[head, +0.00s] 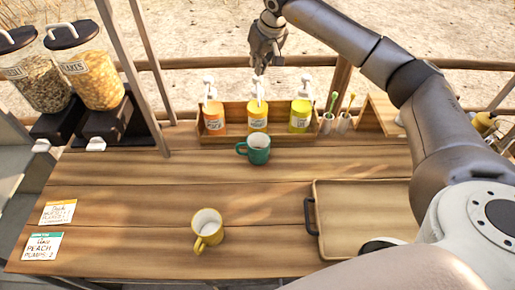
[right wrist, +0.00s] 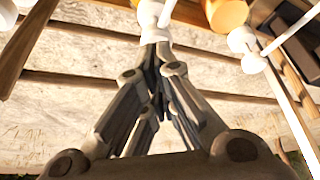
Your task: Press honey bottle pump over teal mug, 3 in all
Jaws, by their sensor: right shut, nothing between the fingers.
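Three bottles with white pumps stand in a wooden rack: an orange one (head: 214,118) at the left, a yellow one (head: 257,116) in the middle and a yellow-green one (head: 300,115) at the right. Their labels are too small to read, so I cannot tell by name which is honey. The teal mug (head: 258,149) stands upright just in front of the middle bottle. My right gripper (head: 260,72) is shut and empty, right above the middle bottle's pump head. In the right wrist view its closed fingertips (right wrist: 157,65) are close to a white pump (right wrist: 150,14); contact is unclear. My left gripper is out of view.
A yellow mug (head: 207,229) stands at the front middle. A tray (head: 365,246) with a dark handle lies at the right. Cups with spoons (head: 335,122) stand right of the rack, dispensers (head: 92,80) at the left. Two cards (head: 42,246) lie at the left; one reads PEACH.

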